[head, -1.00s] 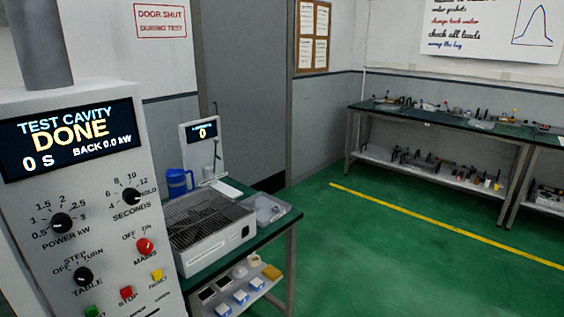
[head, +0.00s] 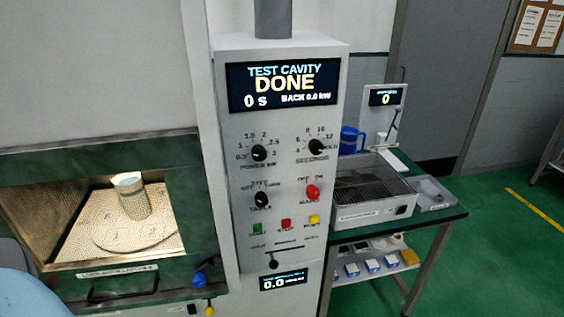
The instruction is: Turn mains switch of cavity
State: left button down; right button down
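The test cavity's control panel (head: 283,190) faces me in the middle of the head view. Its red mains knob (head: 312,192) sits at the right of the panel, under small OFF and ON marks; its exact setting is too small to tell. The display (head: 284,86) reads TEST CAVITY, DONE, 0 s, back 0.0 kW. The lit cavity (head: 90,225) is at left, with a pale cup (head: 131,197) standing on a round plate inside. Neither gripper is in view.
A bench (head: 432,222) right of the panel holds a grated tray box (head: 372,190), a blue mug (head: 351,139) and a small display unit (head: 386,97). A blue knob (head: 199,279) projects below the cavity. Green floor is clear at far right.

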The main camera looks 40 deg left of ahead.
aim_at(313, 193)
jog(key=l+u, duration=0.1)
jog(key=u, duration=0.3)
jog(key=l+u, duration=0.1)
jog(key=u, duration=0.25)
jog(key=l+u, duration=0.1)
jog(key=u, duration=0.3)
